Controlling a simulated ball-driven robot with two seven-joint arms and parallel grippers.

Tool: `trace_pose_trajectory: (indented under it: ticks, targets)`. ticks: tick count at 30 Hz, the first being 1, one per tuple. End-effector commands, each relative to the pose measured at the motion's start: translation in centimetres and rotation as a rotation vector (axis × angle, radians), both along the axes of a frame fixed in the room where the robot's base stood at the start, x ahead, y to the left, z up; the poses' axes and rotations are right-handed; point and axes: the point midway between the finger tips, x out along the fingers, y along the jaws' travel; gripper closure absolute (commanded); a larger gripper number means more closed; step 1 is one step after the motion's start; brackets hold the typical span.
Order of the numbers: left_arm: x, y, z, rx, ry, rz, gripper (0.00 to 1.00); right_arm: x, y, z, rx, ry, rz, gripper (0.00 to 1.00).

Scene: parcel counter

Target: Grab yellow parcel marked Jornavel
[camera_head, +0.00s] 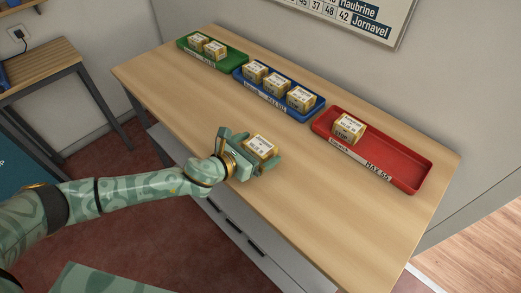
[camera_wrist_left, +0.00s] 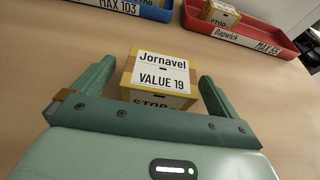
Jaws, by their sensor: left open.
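The yellow parcel marked Jornavel (camera_head: 260,147) sits on the wooden counter near its front edge. In the left wrist view the parcel (camera_wrist_left: 160,72) shows a white label reading "Jornavel" and "VALUE 19", with "STOP" partly visible on its near face. My left gripper (camera_head: 253,147) is open, its fingers on either side of the parcel. My right gripper is not in view.
A green tray (camera_head: 232,64) with two parcels, a blue tray (camera_head: 240,78) with three parcels and a red tray (camera_head: 398,158) with one parcel stand along the back of the counter (camera_head: 180,100). The red tray reads "MAX 55". The counter between gripper and trays is clear.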

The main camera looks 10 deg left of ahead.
Motion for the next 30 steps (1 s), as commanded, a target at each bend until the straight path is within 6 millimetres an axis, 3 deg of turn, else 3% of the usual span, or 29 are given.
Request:
trace_pose_trajectory:
  ticks: [4, 5, 10, 22, 27, 30]
  targets:
    - [0.0, 0.0, 0.1, 0.000, 0.000, 0.000, 0.02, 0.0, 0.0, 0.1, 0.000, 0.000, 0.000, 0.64]
    - [0.0, 0.0, 0.1, 0.000, 0.000, 0.000, 0.07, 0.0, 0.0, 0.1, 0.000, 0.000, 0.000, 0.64]
    - [0.0, 0.0, 0.1, 0.000, 0.000, 0.000, 0.54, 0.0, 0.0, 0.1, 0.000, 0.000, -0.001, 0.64]
    - [0.0, 0.0, 1.0, 0.000, -0.004, 0.000, 0.54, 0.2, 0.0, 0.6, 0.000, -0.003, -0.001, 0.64]
    - [0.0, 0.0, 3.8, 0.000, -0.006, -0.001, 0.54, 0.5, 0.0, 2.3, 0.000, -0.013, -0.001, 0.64]
    - [-1.7, 0.1, 5.8, -0.001, -0.003, -0.003, 0.54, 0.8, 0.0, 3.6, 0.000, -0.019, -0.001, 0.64]
